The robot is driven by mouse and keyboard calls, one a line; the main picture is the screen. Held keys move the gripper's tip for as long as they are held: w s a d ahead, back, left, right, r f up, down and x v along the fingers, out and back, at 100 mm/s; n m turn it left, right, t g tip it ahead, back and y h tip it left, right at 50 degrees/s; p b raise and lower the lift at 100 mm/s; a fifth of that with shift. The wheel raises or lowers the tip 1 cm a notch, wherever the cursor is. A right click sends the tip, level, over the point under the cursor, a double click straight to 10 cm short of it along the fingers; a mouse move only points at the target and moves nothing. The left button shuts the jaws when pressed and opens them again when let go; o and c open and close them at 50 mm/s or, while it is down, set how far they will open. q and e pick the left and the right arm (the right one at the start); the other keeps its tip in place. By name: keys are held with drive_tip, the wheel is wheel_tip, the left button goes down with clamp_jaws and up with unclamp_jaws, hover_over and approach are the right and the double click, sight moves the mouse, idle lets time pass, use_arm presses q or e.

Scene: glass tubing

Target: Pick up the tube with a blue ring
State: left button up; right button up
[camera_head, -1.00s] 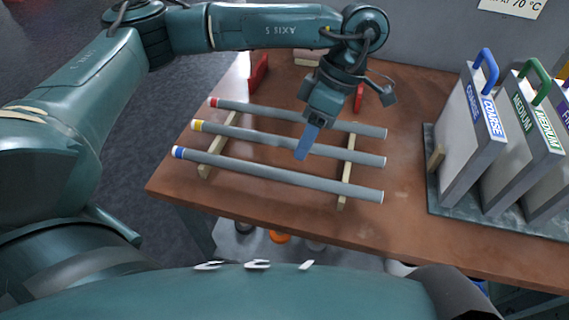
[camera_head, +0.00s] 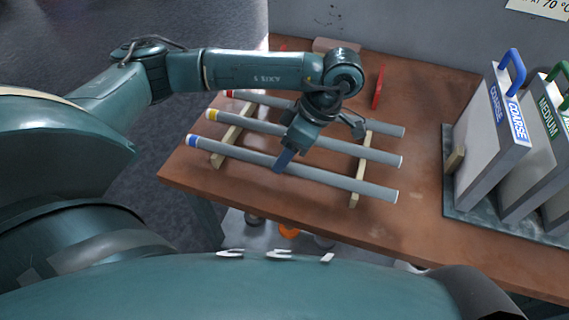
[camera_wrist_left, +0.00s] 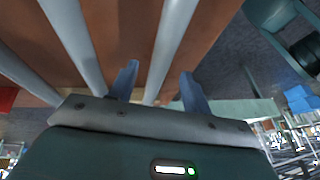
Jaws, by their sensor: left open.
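The tube with a blue ring (camera_head: 240,158) is the nearest of three grey tubes, which lie side by side across two wooden rails. Its blue ring (camera_head: 194,141) is at its left end. My left gripper (camera_head: 281,166) points down at the middle of this tube, its blue fingers overlapping it in the head view. In the left wrist view, the open fingers (camera_wrist_left: 160,70) stand on either side of a grey tube (camera_wrist_left: 172,40), apparently the nearest one. Whether they touch it cannot be told. My right gripper is not in view.
The yellow-ringed tube (camera_head: 245,125) and the red-ringed tube (camera_head: 262,99) lie behind. Wooden rails (camera_head: 356,185) support the tubes. A rack (camera_head: 462,208) with upright plates labelled COARSE and MEDIUM stands at right. The brown table (camera_head: 425,160) is clear between tubes and rack.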

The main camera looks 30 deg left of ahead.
use_arm(q)
drive_tip(key=shift+x, duration=1)
clamp_jaws()
